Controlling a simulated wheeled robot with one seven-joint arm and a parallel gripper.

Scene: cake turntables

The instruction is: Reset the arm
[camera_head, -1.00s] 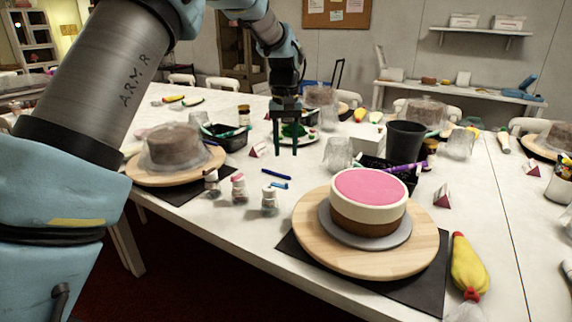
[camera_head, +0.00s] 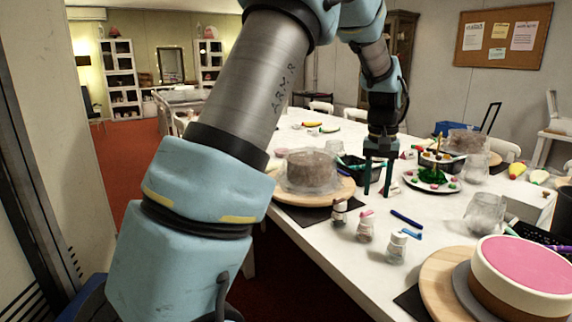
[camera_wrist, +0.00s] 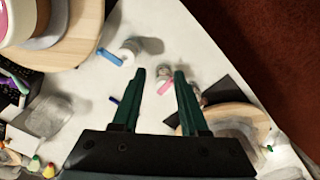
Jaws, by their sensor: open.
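My gripper (camera_head: 377,192) hangs above the white table in the head view, fingers pointing down, open and empty. Its two dark green fingers also show in the wrist view (camera_wrist: 158,72), apart, with nothing between them but the table and small bottles below. The arm reaches from the lower left up and over to the gripper. A cake with a pink top (camera_head: 530,263) stands on a round wooden turntable (camera_head: 440,283) at the lower right, cut by the picture edge.
The red floor (camera_head: 290,290) is clear in front.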

